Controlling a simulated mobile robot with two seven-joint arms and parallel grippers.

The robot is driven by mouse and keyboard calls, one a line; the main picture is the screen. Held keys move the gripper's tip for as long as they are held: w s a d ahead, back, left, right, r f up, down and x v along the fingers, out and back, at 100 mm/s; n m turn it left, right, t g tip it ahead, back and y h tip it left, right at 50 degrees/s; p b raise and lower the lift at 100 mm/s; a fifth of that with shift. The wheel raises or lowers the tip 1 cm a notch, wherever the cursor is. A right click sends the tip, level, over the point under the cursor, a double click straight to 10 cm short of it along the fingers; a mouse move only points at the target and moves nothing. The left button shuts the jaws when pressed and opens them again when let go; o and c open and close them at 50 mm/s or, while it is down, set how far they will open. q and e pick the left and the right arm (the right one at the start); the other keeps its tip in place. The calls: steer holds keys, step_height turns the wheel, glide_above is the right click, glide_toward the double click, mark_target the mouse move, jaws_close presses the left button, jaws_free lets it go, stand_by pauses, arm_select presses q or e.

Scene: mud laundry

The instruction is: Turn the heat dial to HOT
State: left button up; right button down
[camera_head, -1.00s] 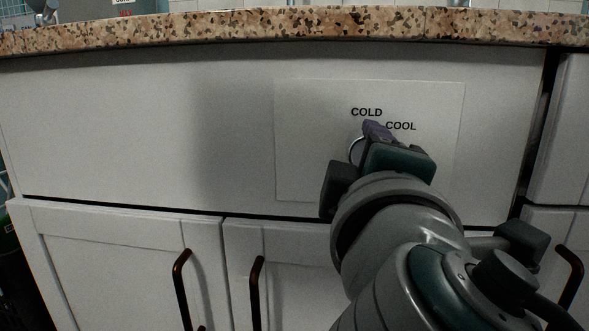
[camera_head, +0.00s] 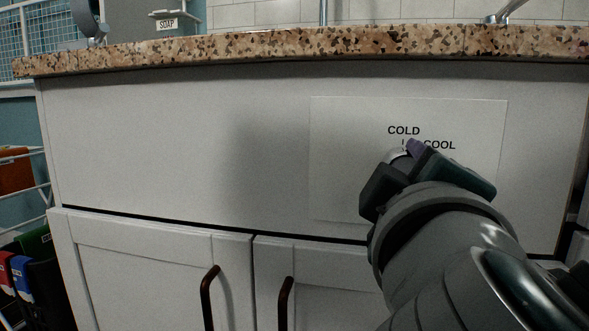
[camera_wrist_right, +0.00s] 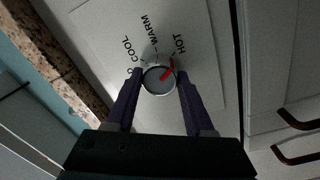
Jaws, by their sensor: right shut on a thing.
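The heat dial is a round, silvery knob (camera_wrist_right: 158,80) with a red pointer, on a white label plate (camera_head: 335,165) fixed to the white cabinet front. In the right wrist view the pointer slants up and right, toward the HOT marking (camera_wrist_right: 179,44); I cannot tell if it lines up exactly. The WARM marking (camera_wrist_right: 150,28) is left of it. My right gripper (camera_head: 408,152) is shut on the dial, with its purple fingers on either side of the knob. In the head view the gripper hides most of the dial and the lower plate; COLD and COOL show. My left gripper is out of view.
A speckled stone countertop (camera_head: 270,48) overhangs the panel, with a SOAP container (camera_head: 168,25) on it. Below are cabinet doors (camera_head: 150,275) with dark handles (camera_head: 208,295). Coloured bins (camera_head: 22,275) stand at far left.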

steer(key=shift+c, duration=1.4)
jaws_free()
steer(key=shift+s, duration=0.1)
steer(key=p+v, duration=0.1)
steer(key=v, duration=0.8)
steer(key=shift+s+a, duration=0.15)
steer(key=shift+s, duration=0.2)
